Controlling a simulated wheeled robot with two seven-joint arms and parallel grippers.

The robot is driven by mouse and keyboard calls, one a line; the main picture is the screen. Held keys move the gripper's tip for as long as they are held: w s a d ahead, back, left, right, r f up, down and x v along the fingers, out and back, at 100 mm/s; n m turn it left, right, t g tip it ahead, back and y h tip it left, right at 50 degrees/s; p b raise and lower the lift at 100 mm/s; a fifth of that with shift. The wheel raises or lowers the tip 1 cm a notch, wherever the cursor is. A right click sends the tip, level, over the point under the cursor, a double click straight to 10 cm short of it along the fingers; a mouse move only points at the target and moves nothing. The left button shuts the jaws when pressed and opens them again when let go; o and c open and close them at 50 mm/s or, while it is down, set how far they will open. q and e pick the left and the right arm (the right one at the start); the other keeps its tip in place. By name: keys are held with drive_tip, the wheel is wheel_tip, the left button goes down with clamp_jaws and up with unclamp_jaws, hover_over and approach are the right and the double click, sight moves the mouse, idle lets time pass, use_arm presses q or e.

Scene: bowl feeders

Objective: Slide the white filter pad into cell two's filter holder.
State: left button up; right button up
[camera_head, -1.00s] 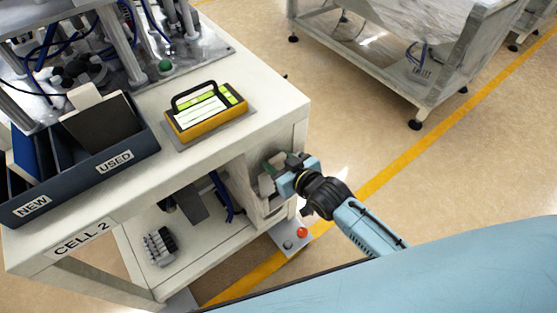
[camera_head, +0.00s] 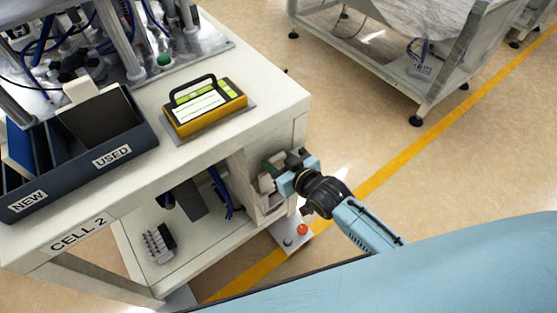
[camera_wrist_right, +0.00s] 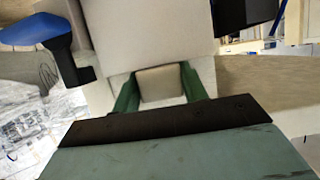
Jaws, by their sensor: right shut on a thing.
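My right gripper (camera_head: 275,169) is at the right end of the CELL 2 bench, beside a pale box-like housing (camera_head: 270,212) under the bench top. In the right wrist view its green fingers (camera_wrist_right: 161,91) are shut on a pale, squarish pad (camera_wrist_right: 162,84), which I take for the white filter pad. The pad is right in front of a large pale surface (camera_wrist_right: 155,35). I cannot tell whether it touches that surface or is inside a slot. The filter holder's opening cannot be made out. My left gripper is not in view.
The CELL 2 bench (camera_head: 205,145) carries a dark bin (camera_head: 140,153) marked NEW and USED and a yellow-black handled device (camera_head: 205,113). A plate with a red button (camera_head: 302,229) is low by my right wrist. Open floor lies to the right.

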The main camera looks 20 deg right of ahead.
drive_tip(key=shift+f, duration=0.25)
drive_tip(key=shift+f+b, duration=0.75)
drive_tip(key=shift+f, duration=0.65)
drive_tip(key=shift+f, duration=0.15)
drive_tip(key=shift+f+b, duration=1.05)
drive_tip(key=shift+f, duration=0.25)
drive_tip(key=o, duration=1.3)
